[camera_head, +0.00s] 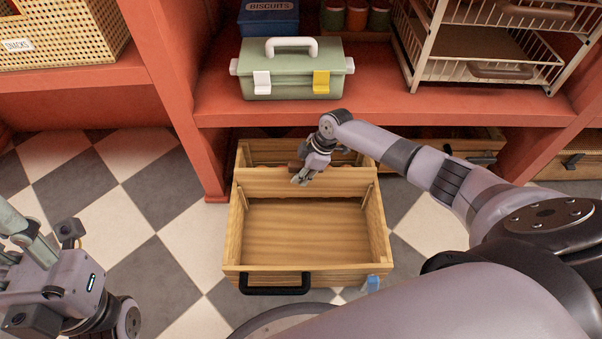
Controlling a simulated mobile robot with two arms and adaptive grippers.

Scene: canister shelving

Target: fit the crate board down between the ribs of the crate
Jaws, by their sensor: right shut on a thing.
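The open wooden crate (233,235) stands on the floor below the red shelf, with a black handle on its near side. The crate board (262,183), a pale wooden panel, stands across the crate toward its far end. My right gripper (300,180) is shut on the board near the middle of its top edge. The arm and gripper hide part of the board's right half. Whether the board's lower edge sits between the ribs (368,195) cannot be told. My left gripper (22,235) is at the left edge, away from the crate, its fingertips not clear.
A green toolbox (292,85) and a wire rack (480,75) stand on the red shelf (380,113) above. More wooden crates (470,155) lie under the shelf at the right. A wicker basket (60,45) is at upper left. The checkered floor left of the crate is clear.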

